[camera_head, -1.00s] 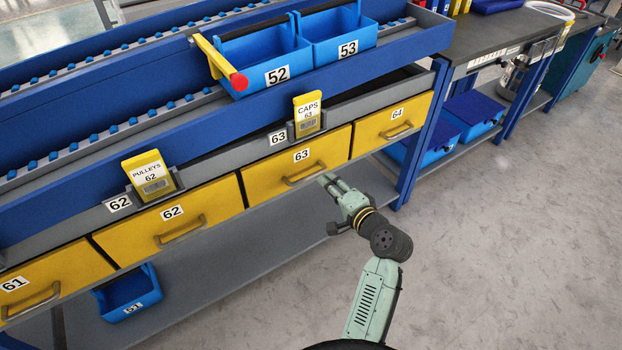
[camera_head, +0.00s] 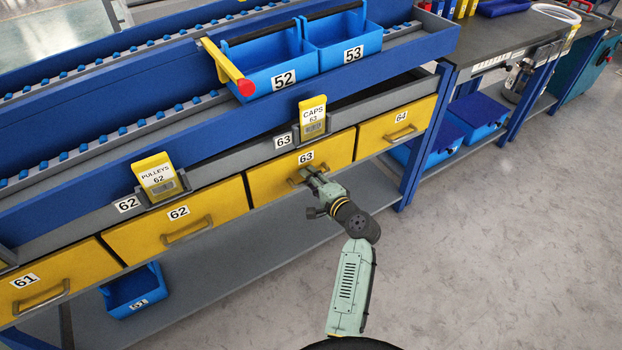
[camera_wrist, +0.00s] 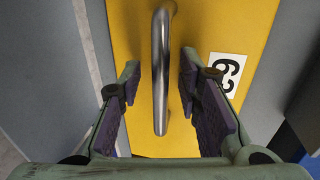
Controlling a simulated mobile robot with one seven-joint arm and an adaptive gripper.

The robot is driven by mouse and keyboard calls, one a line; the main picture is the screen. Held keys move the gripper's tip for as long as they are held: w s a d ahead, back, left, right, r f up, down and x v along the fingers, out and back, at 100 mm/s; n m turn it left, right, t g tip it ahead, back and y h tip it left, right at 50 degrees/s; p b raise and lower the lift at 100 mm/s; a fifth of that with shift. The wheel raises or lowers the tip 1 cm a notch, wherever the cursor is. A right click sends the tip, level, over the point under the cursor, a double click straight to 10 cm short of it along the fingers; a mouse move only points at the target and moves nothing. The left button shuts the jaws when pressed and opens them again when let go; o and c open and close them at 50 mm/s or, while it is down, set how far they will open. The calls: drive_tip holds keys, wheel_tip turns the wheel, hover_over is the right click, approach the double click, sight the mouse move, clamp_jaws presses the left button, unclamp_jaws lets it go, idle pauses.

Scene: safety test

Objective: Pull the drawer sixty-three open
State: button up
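The yellow drawer sixty-three (camera_head: 265,182) is closed in the row under the blue rack, between drawers 62 and 64. It also shows in the wrist view (camera_wrist: 215,30) with its number label turned sideways. Its metal handle (camera_wrist: 160,75) stands between the two fingers of my gripper (camera_wrist: 160,92) in the wrist view. The fingers are apart, with a gap on each side of the handle. In the head view my gripper (camera_head: 308,174) is at the front of drawer 63 and hides part of its handle.
Yellow drawer 62 (camera_head: 145,235) is to the left and drawer 64 (camera_head: 375,143) to the right, both closed. A grey lower shelf (camera_head: 235,260) holds a blue bin (camera_head: 133,290). A blue post (camera_head: 425,140) stands right of drawer 64. Open floor (camera_head: 490,250) lies to the right.

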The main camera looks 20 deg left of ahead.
drive_tip(key=shift+c, duration=0.2)
clamp_jaws()
idle(0.7)
